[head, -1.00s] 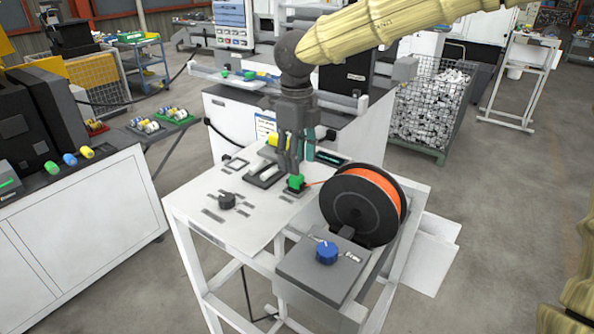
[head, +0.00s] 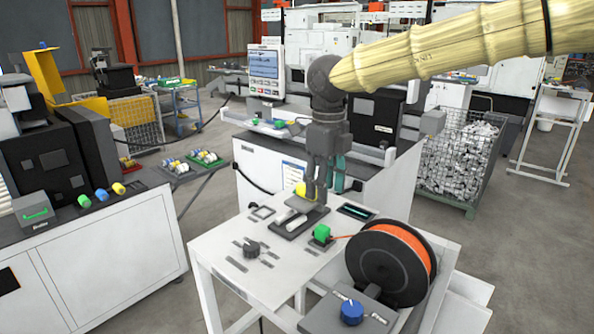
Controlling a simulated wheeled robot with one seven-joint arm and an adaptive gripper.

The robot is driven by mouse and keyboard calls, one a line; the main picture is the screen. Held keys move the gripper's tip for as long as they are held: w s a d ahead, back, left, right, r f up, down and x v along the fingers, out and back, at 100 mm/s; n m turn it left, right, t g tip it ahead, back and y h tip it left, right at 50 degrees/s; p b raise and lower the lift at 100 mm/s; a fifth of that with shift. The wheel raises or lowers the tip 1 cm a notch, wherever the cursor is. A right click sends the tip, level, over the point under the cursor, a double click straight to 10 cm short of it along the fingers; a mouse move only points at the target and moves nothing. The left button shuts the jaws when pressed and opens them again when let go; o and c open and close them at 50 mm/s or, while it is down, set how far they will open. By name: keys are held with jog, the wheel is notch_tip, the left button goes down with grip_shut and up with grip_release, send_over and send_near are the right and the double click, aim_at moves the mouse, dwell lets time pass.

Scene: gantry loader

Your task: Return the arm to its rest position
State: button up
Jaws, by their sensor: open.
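My arm, with a pale ribbed sleeve (head: 450,50), reaches in from the upper right of the head view. My gripper (head: 324,198) points down over the white table (head: 215,262). It is open and empty. An orange strand runs from the block toward the black spool with orange filament (head: 385,262). A grey plate with a white and yellow part (head: 296,214) lies just behind the block, partly hidden by the fingers.
The spool stands at the table's right, with a grey box bearing a blue knob (head: 351,312) in front. A white machine cabinet (head: 270,170) with a screen (head: 264,72) stands behind. A wire cage (head: 455,155) is at the right. Open floor lies between benches.

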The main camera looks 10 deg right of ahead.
aim_at(323, 228)
notch_tip(323, 228, down, 12)
jog(key=shift+r, duration=0.4)
dwell(0.6)
notch_tip(323, 228, up, 11)
notch_tip(323, 228, down, 12)
jog(key=shift+r, duration=0.1)
notch_tip(323, 228, up, 6)
jog(key=shift+s+f+p, duration=0.15)
jog(key=shift+f+p, duration=0.05)
jog(key=shift+p, duration=0.7)
jog(key=shift+r+p, duration=0.6)
jog(key=shift+r, duration=0.05)
notch_tip(323, 228, up, 6)
jog(key=p, duration=0.1)
